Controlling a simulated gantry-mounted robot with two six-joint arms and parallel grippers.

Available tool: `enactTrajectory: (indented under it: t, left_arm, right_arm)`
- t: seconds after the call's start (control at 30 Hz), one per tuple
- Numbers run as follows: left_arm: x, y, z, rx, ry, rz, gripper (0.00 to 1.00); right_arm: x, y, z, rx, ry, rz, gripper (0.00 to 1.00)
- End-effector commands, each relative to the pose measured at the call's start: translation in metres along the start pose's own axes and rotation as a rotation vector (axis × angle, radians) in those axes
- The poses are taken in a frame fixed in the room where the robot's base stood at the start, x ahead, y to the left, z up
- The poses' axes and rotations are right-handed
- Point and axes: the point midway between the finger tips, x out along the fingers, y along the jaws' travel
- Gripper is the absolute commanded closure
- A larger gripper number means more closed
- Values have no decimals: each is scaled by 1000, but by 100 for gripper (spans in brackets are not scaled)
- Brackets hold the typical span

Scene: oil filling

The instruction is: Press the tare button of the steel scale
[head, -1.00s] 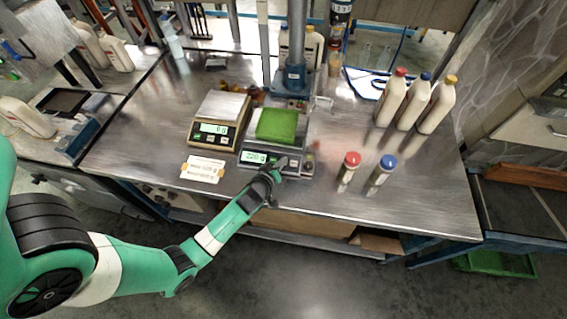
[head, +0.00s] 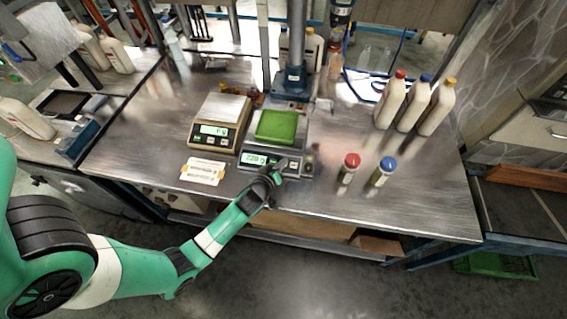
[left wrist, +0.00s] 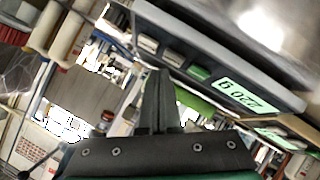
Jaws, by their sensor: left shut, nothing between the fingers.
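The steel scale (head: 305,143) stands on the metal bench with a green tray (head: 277,126) on its pan. Its lit display reads 220 g. In the left wrist view the scale's grey front panel (left wrist: 210,52) shows the display (left wrist: 240,96) and a row of buttons, one of them green (left wrist: 198,72). My left gripper (head: 281,164) is shut and empty, its tips at the front panel just right of the display. In the left wrist view the fingertips (left wrist: 159,74) are close to the buttons; contact cannot be told. My right gripper is not in view.
A tan scale (head: 219,121) reading 0 g stands to the left, with a white card (head: 202,172) before it. Red-capped (head: 349,168) and blue-capped (head: 382,171) small bottles stand to the right. Three white bottles (head: 413,106) stand farther back. The bench's front right is clear.

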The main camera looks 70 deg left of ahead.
Motion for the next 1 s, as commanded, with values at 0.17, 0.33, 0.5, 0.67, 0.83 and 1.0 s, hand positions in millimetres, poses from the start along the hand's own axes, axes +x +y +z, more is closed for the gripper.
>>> enactTrajectory:
  t: [0.17, 0.33, 0.5, 0.67, 0.83, 1.0]
  left_arm:
    - [0, 0, 0, 0, 0, 0, 100]
    - [0, 0, 0, 0, 0, 0, 100]
    - [0, 0, 0, 0, 0, 0, 100]
    - [0, 0, 0, 0, 0, 0, 100]
    - [1, -1, 1, 0, 0, 0, 100]
    - [5, -4, 4, -1, 1, 0, 100]
  right_arm:
    - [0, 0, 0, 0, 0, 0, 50]
    - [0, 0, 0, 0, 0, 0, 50]
    - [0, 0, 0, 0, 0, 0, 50]
    - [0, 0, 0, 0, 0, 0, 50]
    - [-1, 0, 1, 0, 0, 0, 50]
    - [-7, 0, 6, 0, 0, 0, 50]
